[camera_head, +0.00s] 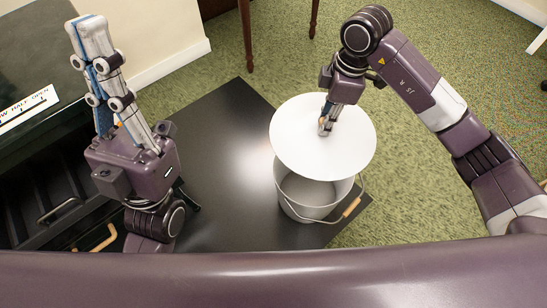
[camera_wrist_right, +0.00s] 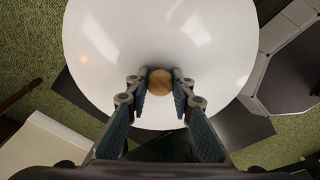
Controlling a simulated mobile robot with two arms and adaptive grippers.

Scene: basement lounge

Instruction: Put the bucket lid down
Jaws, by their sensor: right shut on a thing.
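The bucket lid (camera_head: 300,145) is a white disc with a round wooden knob (camera_wrist_right: 159,82) at its centre. My right gripper (camera_head: 326,124) is shut on the knob, and the right wrist view shows its fingers on both sides of it. The lid is above the bucket (camera_head: 310,205), shifted towards the far side, so the near part of the bucket's opening shows. The bucket is pale grey with a wire handle and a wooden grip (camera_head: 351,207). My left gripper (camera_head: 90,38) points up at the left, away from the lid; its fingers look close together, but their gap is unclear.
The bucket stands on a dark table (camera_head: 225,140) whose left and middle top is clear. A dark cabinet or machine with a label (camera_head: 28,108) and handles is at the left. Green carpet (camera_head: 420,205) surrounds the table, and brown furniture legs (camera_head: 246,35) stand behind.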

